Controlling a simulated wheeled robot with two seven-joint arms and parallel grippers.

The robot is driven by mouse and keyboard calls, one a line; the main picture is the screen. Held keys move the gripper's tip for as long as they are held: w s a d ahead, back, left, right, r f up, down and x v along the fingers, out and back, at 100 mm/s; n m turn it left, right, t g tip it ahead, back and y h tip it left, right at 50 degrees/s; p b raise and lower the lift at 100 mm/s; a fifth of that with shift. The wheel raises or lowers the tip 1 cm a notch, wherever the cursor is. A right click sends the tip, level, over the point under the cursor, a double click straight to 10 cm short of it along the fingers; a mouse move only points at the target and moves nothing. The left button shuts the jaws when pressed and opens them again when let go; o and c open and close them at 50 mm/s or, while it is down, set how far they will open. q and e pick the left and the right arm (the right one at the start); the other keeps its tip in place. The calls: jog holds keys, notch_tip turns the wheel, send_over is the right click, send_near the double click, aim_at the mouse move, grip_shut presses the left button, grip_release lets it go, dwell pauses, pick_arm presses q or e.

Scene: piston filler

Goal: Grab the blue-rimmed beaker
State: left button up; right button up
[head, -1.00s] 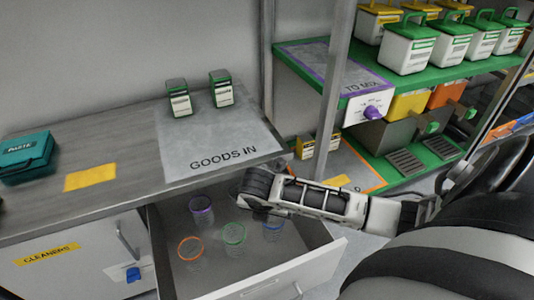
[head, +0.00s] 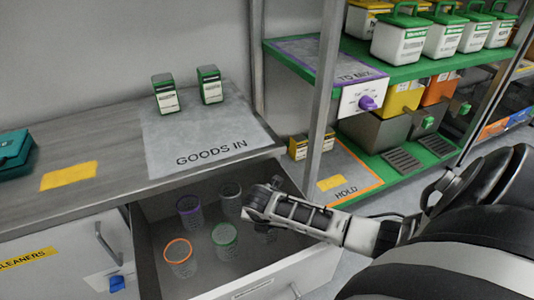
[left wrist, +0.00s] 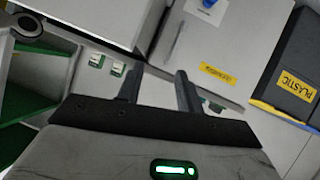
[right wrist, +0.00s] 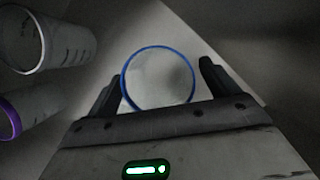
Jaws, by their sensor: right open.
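The blue-rimmed beaker (right wrist: 158,77) shows in the right wrist view, seen from above, its round rim between the fingertips. My right gripper (right wrist: 158,82) is open around the near part of that rim; whether a finger touches it I cannot tell. In the head view my right gripper (head: 260,198) is over the open drawer (head: 275,265), and the beaker under it is mostly hidden. My left gripper (left wrist: 160,85) is open with nothing between its fingers; it is outside the head view.
The drawer also holds a purple-rimmed beaker (head: 190,210), a pale-rimmed beaker (head: 230,199), an orange-rimmed beaker (head: 179,257) and a green-rimmed beaker (head: 225,240), all close by. The worktop (head: 110,150) edge overhangs the drawer's back. A shelf post (head: 323,110) stands behind my right arm.

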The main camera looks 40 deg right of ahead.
jog(key=shift+w+d+f, duration=0.1)
jog(key=shift+f, duration=0.15)
jog(key=c, duration=1.1)
